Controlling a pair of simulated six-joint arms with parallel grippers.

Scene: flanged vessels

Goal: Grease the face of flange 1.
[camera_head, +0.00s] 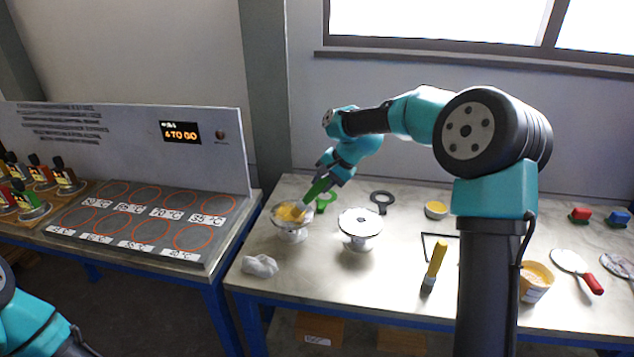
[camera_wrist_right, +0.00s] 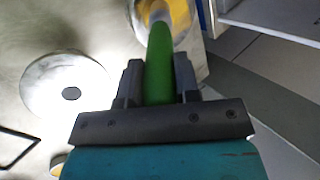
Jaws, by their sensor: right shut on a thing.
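A pale flanged vessel (camera_head: 291,234) stands at the left of the right-hand table, with yellow grease (camera_head: 290,212) on its upper face. A second, white flanged vessel (camera_head: 360,222) stands to its right with no yellow visible; it also shows in the wrist view (camera_wrist_right: 64,86). No number is readable on either. My right gripper (camera_head: 328,172) is shut on the green handle (camera_wrist_right: 159,65) of a tool. The tool slants down to the yellowed face, and its tip appears to be at that face; exact contact is unclear. My left gripper is out of view.
A white cloth (camera_head: 260,266), a yellow-handled brush (camera_head: 434,266), a grease tub (camera_head: 536,282) and a red-handled spatula (camera_head: 577,266) lie toward the front. Green (camera_head: 327,201) and black (camera_head: 382,199) ring-ended pieces lie behind the vessels. A marked heating board (camera_head: 140,220) stands left.

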